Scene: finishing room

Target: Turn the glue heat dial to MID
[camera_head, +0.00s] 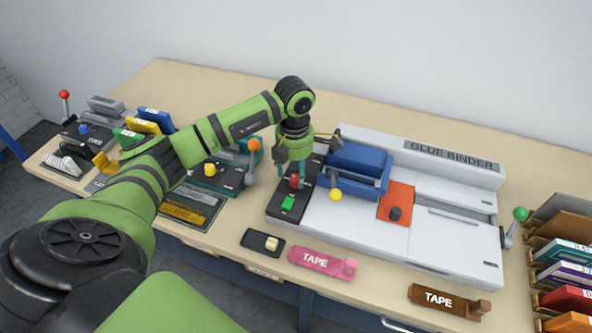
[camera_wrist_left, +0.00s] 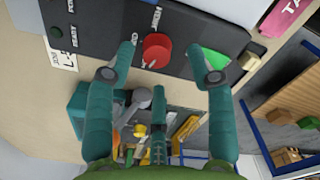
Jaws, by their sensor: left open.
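A red round dial (camera_wrist_left: 156,47) sits on a dark control panel (camera_wrist_left: 98,22) in the left wrist view, with white lettering around it that is only partly readable. It also shows as a red knob (camera_head: 295,181) on the glue binder's dark left panel in the head view. I cannot tell exactly which mark it points at. My left gripper (camera_head: 291,172) points down over the dial. In the wrist view its two open fingertips (camera_wrist_left: 162,52) lie on either side of the dial, with gaps showing and no clear contact. My right gripper is not in view.
A green button (camera_head: 288,203) sits just in front of the dial. The glue binder (camera_head: 450,185) has a blue clamp (camera_head: 357,165) and an orange plate (camera_head: 401,196). An orange-knobbed lever (camera_head: 252,158) stands to the left. Tape holders (camera_head: 320,262) lie along the front edge.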

